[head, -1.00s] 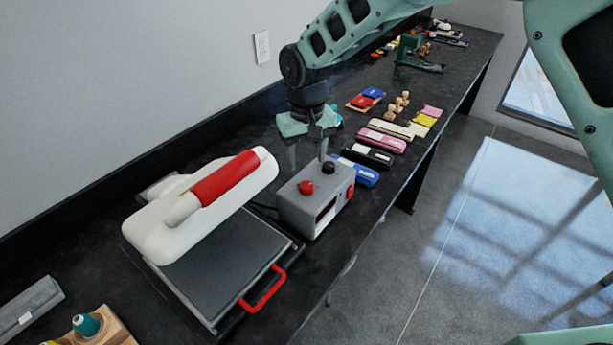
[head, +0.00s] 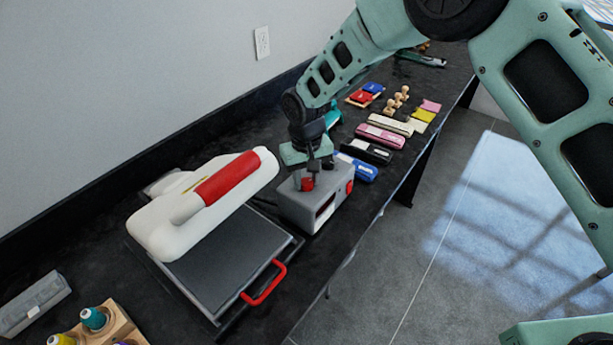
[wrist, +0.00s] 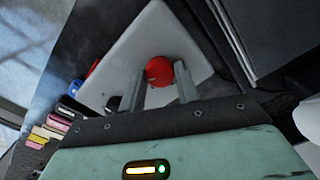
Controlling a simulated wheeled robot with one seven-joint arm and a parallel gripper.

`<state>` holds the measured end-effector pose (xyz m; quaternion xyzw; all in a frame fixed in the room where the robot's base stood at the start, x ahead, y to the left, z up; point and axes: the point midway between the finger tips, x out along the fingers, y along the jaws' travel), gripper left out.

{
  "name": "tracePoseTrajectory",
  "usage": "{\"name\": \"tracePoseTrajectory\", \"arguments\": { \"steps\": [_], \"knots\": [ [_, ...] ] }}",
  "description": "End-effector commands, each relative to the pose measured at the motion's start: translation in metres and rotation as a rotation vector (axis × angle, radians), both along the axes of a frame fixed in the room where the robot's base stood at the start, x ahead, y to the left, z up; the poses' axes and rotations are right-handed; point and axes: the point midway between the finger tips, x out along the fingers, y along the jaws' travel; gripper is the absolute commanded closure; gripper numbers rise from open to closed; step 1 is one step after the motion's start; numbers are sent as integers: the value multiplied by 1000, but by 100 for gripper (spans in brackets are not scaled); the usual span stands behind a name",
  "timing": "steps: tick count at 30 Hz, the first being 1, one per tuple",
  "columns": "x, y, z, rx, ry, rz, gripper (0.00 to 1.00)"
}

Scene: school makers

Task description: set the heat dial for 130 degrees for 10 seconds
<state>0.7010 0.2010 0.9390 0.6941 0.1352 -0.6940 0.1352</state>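The grey control box (head: 322,203) stands on the black bench, right of the heat press (head: 205,205). A red round dial (head: 308,184) is on its top; in the wrist view the dial (wrist: 159,71) lies between my two fingertips. My gripper (head: 308,178) is over the box, pointing down. In the wrist view my gripper (wrist: 160,80) has its fingers apart, one on each side of the dial, with narrow gaps seeming to show. A red button (head: 350,187) is on the box's side. Dial markings are not readable.
The press has a white arm with a red grip (head: 225,177) and a red front handle (head: 264,285). A blue case (head: 357,168) and several other coloured cases lie close behind the box. Thread spools (head: 93,318) stand at the near left. The wall is behind.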

Motion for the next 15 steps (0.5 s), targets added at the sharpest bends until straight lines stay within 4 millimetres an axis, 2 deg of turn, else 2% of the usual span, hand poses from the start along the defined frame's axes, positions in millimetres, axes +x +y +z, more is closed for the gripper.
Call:
{"name": "tracePoseTrajectory", "arguments": {
  "steps": [8, 15],
  "knots": [
    [0, 0, 0, 0, 0, 11, 91],
    [0, 0, 0, 1, 0, 99, 91]
  ]
}}
